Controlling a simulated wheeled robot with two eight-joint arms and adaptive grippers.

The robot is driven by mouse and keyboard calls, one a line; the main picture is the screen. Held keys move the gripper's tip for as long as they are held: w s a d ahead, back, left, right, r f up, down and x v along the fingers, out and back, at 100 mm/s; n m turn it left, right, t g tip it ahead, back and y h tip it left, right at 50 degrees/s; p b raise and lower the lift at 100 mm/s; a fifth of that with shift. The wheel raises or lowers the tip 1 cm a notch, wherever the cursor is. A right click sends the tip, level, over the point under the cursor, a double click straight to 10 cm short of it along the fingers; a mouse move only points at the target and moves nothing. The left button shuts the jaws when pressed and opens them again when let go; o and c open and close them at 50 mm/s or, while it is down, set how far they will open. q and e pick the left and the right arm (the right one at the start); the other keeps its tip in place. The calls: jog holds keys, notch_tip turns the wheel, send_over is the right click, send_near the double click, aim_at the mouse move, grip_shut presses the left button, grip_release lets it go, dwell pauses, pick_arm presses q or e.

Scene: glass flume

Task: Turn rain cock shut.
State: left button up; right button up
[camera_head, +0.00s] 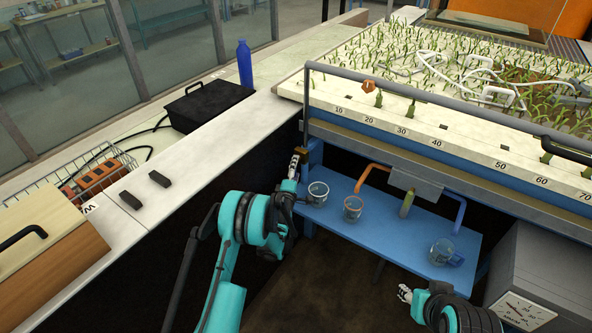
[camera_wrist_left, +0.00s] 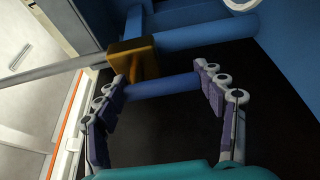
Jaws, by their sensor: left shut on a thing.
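The rain cock shows in the left wrist view as a brass-coloured block (camera_wrist_left: 133,60) with a blue bar-shaped handle (camera_wrist_left: 160,87) just below it in the picture. My left gripper (camera_wrist_left: 162,80) has one finger at each end of this bar and is shut on it. The left finger lies close by the brass block. In the head view my left gripper (camera_head: 294,163) is at the corner of the flume frame, beside a small brass patch (camera_head: 283,157); it hides most of the cock there. My right gripper (camera_head: 405,293) is low at the front, away from the cock; its jaw opening is unclear.
A blue bench (camera_head: 345,225) under the flume holds several glass beakers, one (camera_head: 318,192) close to my left gripper. The flume tray (camera_head: 460,139) with seedlings is above. A grey dial scale (camera_head: 540,265) stands right. A pale ledge (camera_head: 215,170) runs along the left.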

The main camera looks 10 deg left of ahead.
dwell(0.5)
pick_arm(q)
jog(key=o, duration=1.7)
